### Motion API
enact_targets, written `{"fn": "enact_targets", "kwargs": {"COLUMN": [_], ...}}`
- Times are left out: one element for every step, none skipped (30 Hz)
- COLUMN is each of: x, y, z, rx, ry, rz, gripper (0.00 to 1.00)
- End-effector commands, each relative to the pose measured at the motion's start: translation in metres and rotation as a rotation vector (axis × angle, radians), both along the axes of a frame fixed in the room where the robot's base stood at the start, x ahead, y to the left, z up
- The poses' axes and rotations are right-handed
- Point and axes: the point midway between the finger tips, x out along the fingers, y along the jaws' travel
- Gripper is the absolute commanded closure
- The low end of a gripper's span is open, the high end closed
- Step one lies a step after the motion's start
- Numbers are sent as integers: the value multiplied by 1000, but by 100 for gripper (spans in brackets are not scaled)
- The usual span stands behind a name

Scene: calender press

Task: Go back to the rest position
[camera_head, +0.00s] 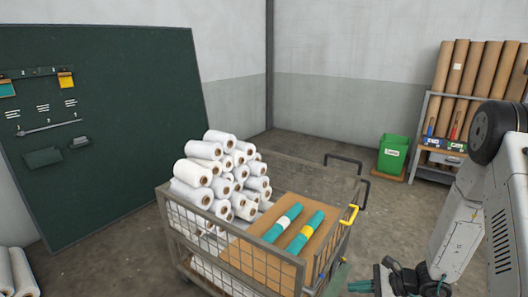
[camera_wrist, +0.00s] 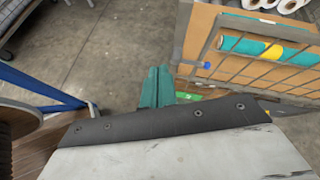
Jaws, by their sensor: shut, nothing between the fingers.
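My gripper (camera_head: 360,286) has teal fingers and shows at the bottom of the head view, just right of the cart's near corner. In the wrist view its fingers (camera_wrist: 157,86) are together with nothing between them. They point over the bare floor beside the wire cart. The wire cart (camera_head: 205,240) holds a pile of white rolls (camera_head: 225,165) and a brown board (camera_head: 262,250). Two teal rolls lie on the board, one with a white band (camera_head: 283,222) and one with a yellow band (camera_head: 304,232).
A green bin (camera_head: 393,153) stands by the back wall. A shelf rack (camera_head: 436,110) with tall brown rolls is at the right. A dark green board (camera_head: 110,120) stands at the left. A blue bar (camera_wrist: 40,90) is close in the wrist view. Floor behind the cart is clear.

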Motion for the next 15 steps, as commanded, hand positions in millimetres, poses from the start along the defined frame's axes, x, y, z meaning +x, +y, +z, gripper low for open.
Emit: {"fn": "enact_targets", "kwargs": {"x": [-7,-12,-19,-24,-29,-37,-44,-51,-60,-68,-76,-86,-94,-102,-112], "y": [7,11,16,20,24,28,31,34,38,40,42,44,45,46,47], "z": [20,29,42,53,63,77,88,99,114,126,136,149,159,168,180], "rx": [-8,-12,-18,-25,-32,-47,-59,-73,-93,-110,-129,-157,-178,-199,-230], "ry": [-23,-33,-47,-58,-70,-86,-98,-110,-128,-141,-153,-169,-179,-189,-203], "rz": [75,119,177,221,267,331,379,430,499,550,602,669,719,765,827], "gripper": [100,100,100,100,100,100,100,100,100,100,100,100,100,100,100]}}
